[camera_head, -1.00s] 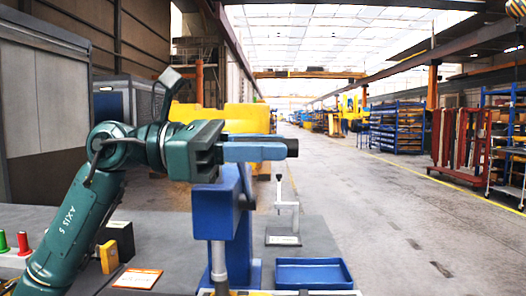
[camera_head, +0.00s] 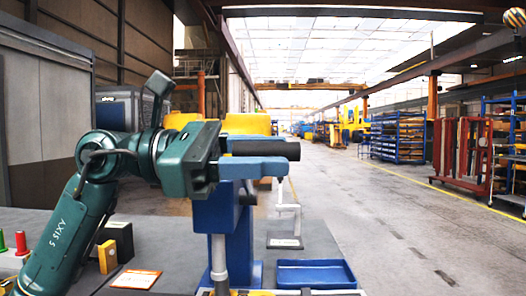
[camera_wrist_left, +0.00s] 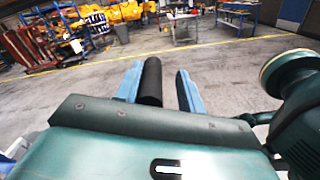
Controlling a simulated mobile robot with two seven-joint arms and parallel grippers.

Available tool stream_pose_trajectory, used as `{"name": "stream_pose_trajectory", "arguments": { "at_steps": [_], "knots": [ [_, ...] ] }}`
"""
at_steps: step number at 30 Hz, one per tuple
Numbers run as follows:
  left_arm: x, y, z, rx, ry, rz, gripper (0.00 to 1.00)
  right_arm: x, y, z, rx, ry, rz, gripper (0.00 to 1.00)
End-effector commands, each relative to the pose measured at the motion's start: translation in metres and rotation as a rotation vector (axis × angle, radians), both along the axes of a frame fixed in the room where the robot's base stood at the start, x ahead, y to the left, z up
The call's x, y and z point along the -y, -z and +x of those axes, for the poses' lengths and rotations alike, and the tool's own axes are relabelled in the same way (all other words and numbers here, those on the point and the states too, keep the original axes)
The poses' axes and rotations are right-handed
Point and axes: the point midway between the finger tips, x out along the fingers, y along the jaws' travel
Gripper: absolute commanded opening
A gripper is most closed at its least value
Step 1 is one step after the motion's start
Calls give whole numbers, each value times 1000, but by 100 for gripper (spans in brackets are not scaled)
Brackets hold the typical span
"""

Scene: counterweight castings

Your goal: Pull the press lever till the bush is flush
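The blue press (camera_head: 238,235) stands on the bench, with a grey vertical rod (camera_head: 218,256) at its front. The black lever handle (camera_head: 268,150) lies level above the press. My left gripper (camera_head: 255,163) is at the handle, with a light-blue finger in front of and below it. In the left wrist view the black handle (camera_wrist_left: 151,82) lies between the two fingers, close to the left one, with a clear gap to the right one. The gripper looks open around it. I cannot make out the bush. My right gripper is not in view.
A blue tray (camera_head: 316,285) and a white stand (camera_head: 286,217) are right of the press. A yellow block (camera_head: 107,256), a black block (camera_head: 119,237), a card (camera_head: 137,279) and red (camera_head: 21,241) and green pegs are at the left. The floor right of the bench is clear.

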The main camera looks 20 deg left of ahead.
Motion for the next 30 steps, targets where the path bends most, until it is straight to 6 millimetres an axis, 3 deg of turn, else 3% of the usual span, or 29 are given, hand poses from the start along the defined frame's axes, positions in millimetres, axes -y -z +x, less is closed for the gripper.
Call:
{"name": "stream_pose_trajectory", "arguments": {
  "at_steps": [1, 4, 13, 24, 30],
  "knots": [
    [2, 10, 2, -22, 2, 20, 37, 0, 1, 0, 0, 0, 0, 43],
    [2, 10, 3, -23, 1, 19, 43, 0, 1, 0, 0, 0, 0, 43],
    [-4, 10, 4, -26, -5, 17, 43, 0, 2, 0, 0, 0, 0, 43],
    [-60, 6, -16, -13, -10, 10, 43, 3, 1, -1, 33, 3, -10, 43],
    [-71, 3, -23, -7, -3, 8, 43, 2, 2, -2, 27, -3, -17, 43]
  ]
}}
